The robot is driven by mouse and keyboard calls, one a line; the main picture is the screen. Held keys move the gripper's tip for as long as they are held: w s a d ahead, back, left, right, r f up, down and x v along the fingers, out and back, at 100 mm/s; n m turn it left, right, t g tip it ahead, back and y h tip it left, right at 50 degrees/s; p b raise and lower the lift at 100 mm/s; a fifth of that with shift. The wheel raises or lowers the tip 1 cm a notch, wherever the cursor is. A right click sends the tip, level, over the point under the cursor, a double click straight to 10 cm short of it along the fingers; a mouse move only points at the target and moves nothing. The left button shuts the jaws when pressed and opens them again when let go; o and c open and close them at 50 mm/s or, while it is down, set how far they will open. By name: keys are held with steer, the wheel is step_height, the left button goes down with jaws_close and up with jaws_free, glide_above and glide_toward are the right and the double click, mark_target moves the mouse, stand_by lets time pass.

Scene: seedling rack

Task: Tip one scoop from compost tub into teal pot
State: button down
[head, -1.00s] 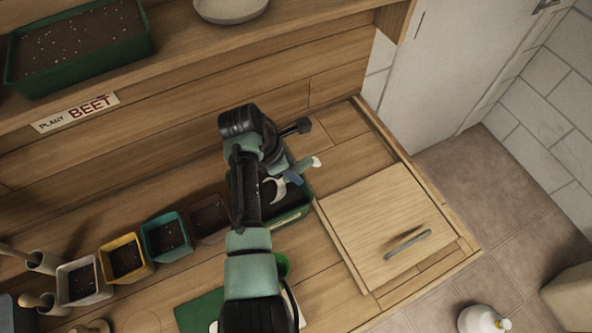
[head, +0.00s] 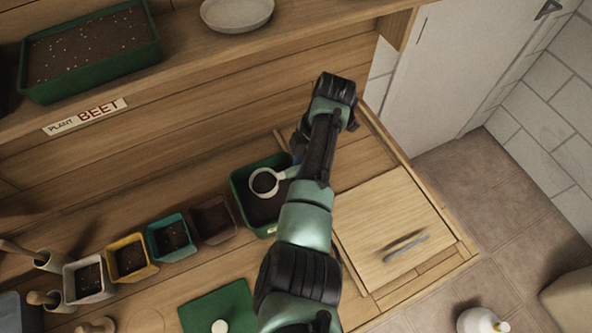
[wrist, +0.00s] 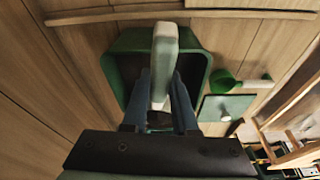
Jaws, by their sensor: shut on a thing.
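The white scoop (head: 283,174) is level over the green compost tub (head: 240,205), its round cup holding dark compost. My gripper (wrist: 163,108) is shut on the scoop's pale handle, which stands between the two fingers in the wrist view (wrist: 163,60). In the head view my arm mostly hides the gripper. The tub, with dark compost inside, also shows in the wrist view (wrist: 112,72). The teal pot (head: 168,238) stands left of the tub, with dark soil in it. The brown pot stands between them.
The brown pot (head: 212,220), yellow pot (head: 130,260) and grey-white pot (head: 88,280) line up with the teal one. A wooden lid (head: 395,225) lies at right. A shelf (head: 190,75) with a seed tray runs above.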

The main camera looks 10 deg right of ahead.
steer(key=shift+y, duration=0.8)
steer(key=shift+a+p+v, duration=0.15)
steer(key=shift+p+v, duration=0.1)
steer(key=shift+v, duration=0.95)
steer(key=shift+a+p+v, duration=0.15)
steer(key=shift+p+v, duration=0.1)
steer(key=shift+v, duration=0.9)
steer(key=shift+r, duration=0.15)
steer(key=c, duration=1.3)
jaws_free()
steer(key=shift+c, duration=0.2)
jaws_close()
